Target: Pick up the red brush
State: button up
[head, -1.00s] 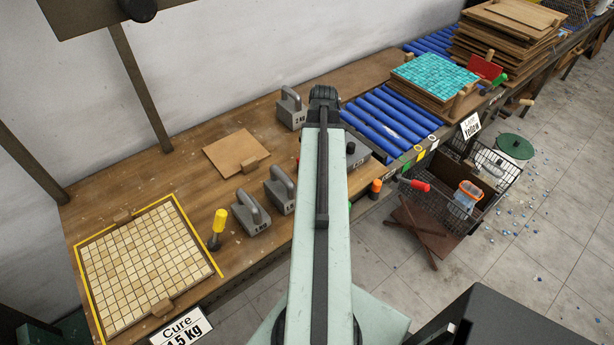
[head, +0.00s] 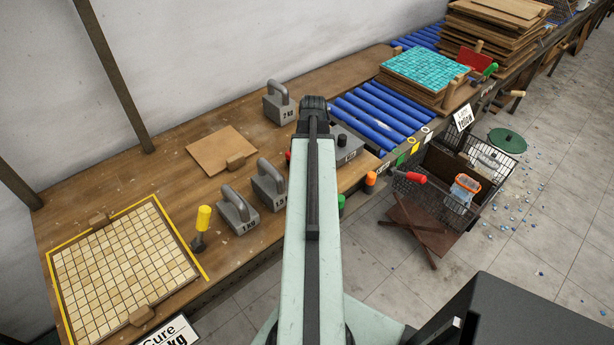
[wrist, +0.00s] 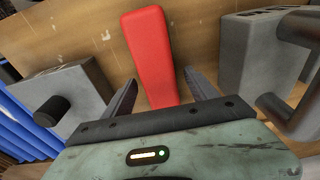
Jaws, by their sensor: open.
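A red tapered handle (wrist: 150,55), which appears to be the red brush, fills the middle of the wrist view. It lies over the wooden bench top, and its near end runs down between my fingers. The rest of the brush is hidden. My gripper (wrist: 161,92) is open, with one finger on each side of the handle. I cannot tell whether either finger touches it. In the head view my arm hides most of this spot, and only a speck of red (head: 288,155) shows at the arm's left edge.
In the wrist view grey weights stand close on the left (wrist: 65,92) and right (wrist: 250,60). In the head view, weights (head: 268,184), a yellow-handled tool (head: 202,228) and a tile sheet (head: 120,262) occupy the bench. Blue rollers (head: 385,115) lie beyond my arm.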

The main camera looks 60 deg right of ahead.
grip_shut()
jog(key=shift+r, duration=0.1)
